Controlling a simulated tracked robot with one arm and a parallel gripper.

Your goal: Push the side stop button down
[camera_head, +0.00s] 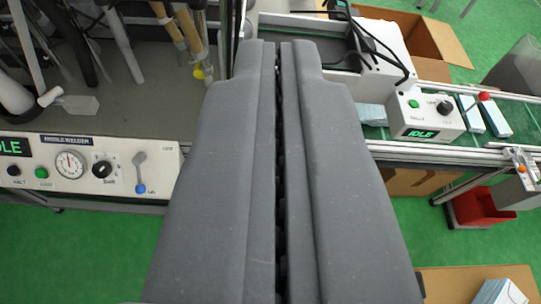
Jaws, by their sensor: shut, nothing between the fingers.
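My gripper (277,44) fills the middle of the view, pointing away, its two grey fingers shut with only a thin dark seam between them and nothing held. Right of it, a white control box (428,132) shows a green IDLE display, a green button (414,104) and a black knob (445,107). A red round button (484,96) shows beyond this box, near the conveyor. I cannot tell for sure that it is the side stop button. The gripper is apart from it, well to its left. What lies beneath the fingers is hidden.
At left, a welder panel (120,150) carries a gauge, several controls and a lever with a blue knob (140,188). The conveyor rail (455,153) runs along the right. A red bin (482,208) and cardboard boxes (440,42) stand around it. Green floor is open at lower left.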

